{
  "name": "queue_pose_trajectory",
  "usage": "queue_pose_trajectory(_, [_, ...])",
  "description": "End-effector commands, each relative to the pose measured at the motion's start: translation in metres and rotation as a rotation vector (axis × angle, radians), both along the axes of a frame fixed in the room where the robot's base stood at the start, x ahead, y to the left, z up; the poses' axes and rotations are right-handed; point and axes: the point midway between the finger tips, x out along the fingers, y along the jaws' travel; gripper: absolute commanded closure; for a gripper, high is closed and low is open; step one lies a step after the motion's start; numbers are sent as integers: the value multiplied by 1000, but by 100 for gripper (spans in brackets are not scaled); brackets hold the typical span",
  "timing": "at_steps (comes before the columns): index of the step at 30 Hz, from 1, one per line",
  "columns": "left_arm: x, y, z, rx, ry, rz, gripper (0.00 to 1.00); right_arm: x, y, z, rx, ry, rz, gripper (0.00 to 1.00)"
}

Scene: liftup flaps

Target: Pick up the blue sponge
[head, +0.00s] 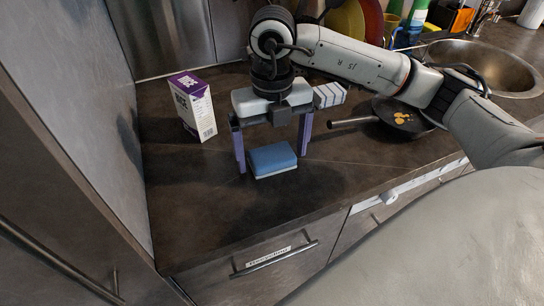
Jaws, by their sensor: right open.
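The blue sponge (273,158) lies flat on the dark countertop (200,205), blue on top with a pale lower layer. My right gripper (272,162) is above it, pointing down and open. One purple finger is at the sponge's left side, and the other is near its upper right corner. I cannot tell whether either finger touches the sponge. My left gripper is not in view.
A white and purple box (193,107) stands left of the gripper. A striped block (329,95) and a dark pan (402,118) with yellow pieces lie to the right. The sink (490,65) is at the far right. The counter's front left is clear.

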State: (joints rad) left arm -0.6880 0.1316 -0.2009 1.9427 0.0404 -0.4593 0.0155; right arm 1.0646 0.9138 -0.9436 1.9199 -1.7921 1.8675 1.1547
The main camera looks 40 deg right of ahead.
Motion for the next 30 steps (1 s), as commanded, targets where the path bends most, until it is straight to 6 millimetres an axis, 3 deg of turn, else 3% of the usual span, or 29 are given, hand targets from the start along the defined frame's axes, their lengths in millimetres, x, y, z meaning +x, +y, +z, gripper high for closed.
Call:
queue_pose_trajectory(7, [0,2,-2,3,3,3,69,0,0,-2,0,0,1,9])
queue_pose_trajectory(15, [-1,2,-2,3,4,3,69,0,0,-1,1,0,1,51])
queue_pose_trajectory(23, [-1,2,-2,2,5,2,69,0,0,2,2,-2,0,51])
queue_pose_trajectory(30, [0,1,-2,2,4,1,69,2,1,41,3,-7,1,51])
